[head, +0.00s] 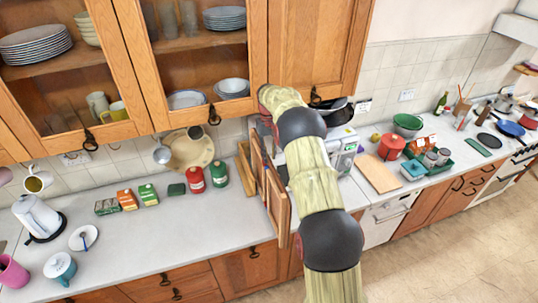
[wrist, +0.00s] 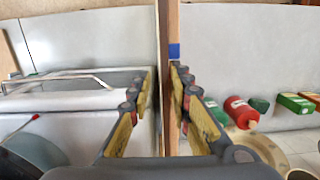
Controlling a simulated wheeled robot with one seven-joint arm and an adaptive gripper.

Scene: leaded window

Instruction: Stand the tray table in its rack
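The tray table (head: 277,203) is a brown wooden panel. It stands upright on edge over the counter in the head view, with its near end by the counter's front edge. In the head view, my arm hides much of the grip. Light wooden parts (head: 244,163) just left of the panel may be the rack. I cannot make out its slots or whether the panel touches it.
Red (head: 195,179) and green (head: 219,173) canisters stand left of the panel, with small boxes (head: 127,199) farther left. A white appliance (head: 343,150) is close on the right, then a cutting board (head: 376,173). Cabinets (head: 190,60) hang above.

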